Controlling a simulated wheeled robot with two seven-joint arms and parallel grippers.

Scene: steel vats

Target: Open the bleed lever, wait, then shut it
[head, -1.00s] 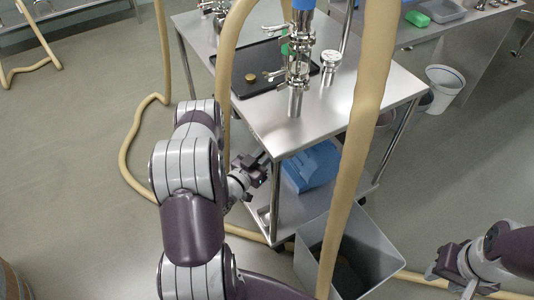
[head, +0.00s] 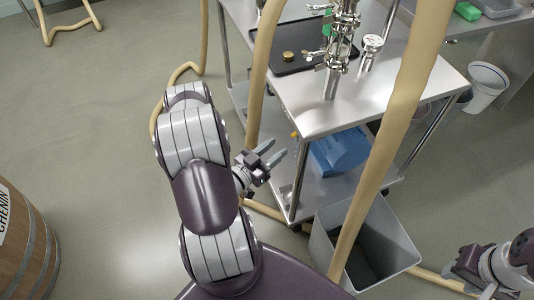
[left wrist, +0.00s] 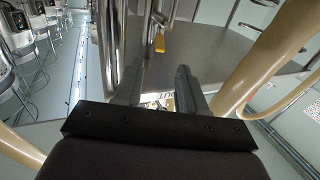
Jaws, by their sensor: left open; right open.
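A small yellow-tipped lever (left wrist: 160,43) hangs in the left wrist view, beyond my fingertips. A small yellow spot (head: 294,135) by the cart's near left corner in the head view may be the same lever. I cannot tell whether it is open or shut. My left gripper (head: 273,158) is open and empty, left of that corner and below the tabletop. In the left wrist view its fingers (left wrist: 160,88) stand apart with nothing between them. My right gripper (head: 462,278) is open at the lower right, far from the lever; its fingers are hard to make out.
A steel cart (head: 330,118) carries a black tray (head: 290,60) and upright pipe fittings (head: 338,55). A blue object (head: 338,152) lies on its lower shelf. A beige hose (head: 395,120) crosses in front, and a grey bin (head: 400,255) stands below. A barrel (head: 22,245) is at left.

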